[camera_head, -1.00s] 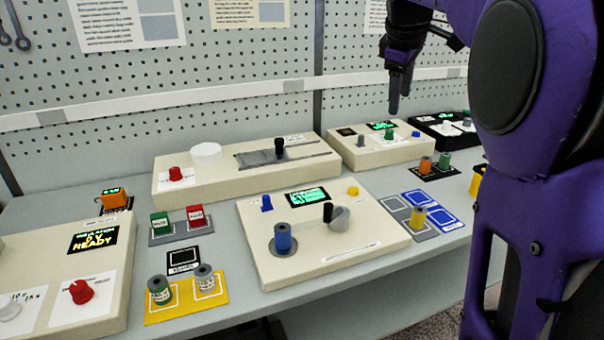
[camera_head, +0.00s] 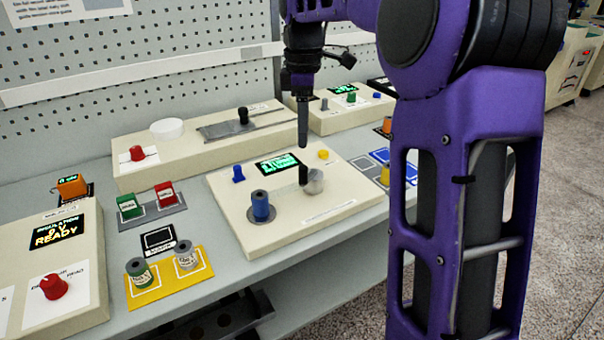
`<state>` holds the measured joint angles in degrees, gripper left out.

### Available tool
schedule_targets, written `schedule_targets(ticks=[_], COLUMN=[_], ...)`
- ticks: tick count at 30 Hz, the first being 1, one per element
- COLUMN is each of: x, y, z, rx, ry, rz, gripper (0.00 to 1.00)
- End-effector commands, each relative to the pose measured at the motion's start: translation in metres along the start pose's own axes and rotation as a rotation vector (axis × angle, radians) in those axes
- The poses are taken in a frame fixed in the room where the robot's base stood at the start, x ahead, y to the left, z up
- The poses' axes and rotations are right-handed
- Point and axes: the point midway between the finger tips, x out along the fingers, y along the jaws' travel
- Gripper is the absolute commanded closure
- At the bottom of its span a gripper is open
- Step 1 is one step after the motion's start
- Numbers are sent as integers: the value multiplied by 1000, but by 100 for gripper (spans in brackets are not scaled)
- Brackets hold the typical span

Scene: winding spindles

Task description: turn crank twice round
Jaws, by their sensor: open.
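The crank is a grey hub (camera_head: 314,183) with a black handle (camera_head: 303,175) on the cream winding box (camera_head: 345,198). A blue spool (camera_head: 261,207) stands on a round grey base to its left. My gripper (camera_head: 303,140) points down just above the black handle, seen edge-on as a thin dark finger. It looks open and holds nothing that I can see. Whether its fingers are around the handle's top or just short of it, I cannot tell.
A green-lit display (camera_head: 278,164), a blue knob (camera_head: 238,174) and a yellow button (camera_head: 323,154) sit on the same box. A longer cream box with a slider (camera_head: 244,116) stands behind. A yellow mat (camera_head: 170,287) with two spools lies front left.

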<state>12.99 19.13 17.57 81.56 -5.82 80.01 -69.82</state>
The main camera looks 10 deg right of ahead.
Motion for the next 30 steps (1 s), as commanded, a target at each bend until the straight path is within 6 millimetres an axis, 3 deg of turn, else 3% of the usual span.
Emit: schedule_targets(ticks=[1,6,13,18,28,30], x=[15,52,90,104,106,106], y=[-1,-1,0,0,0,0], z=[0,0,0,0,0,0], rx=[0,0,0,0,0,1], ry=[-1,-1,-1,-1,0,0], rz=[-4,-4,-1,0,1,1], gripper=[43,43,43,43,43,55])
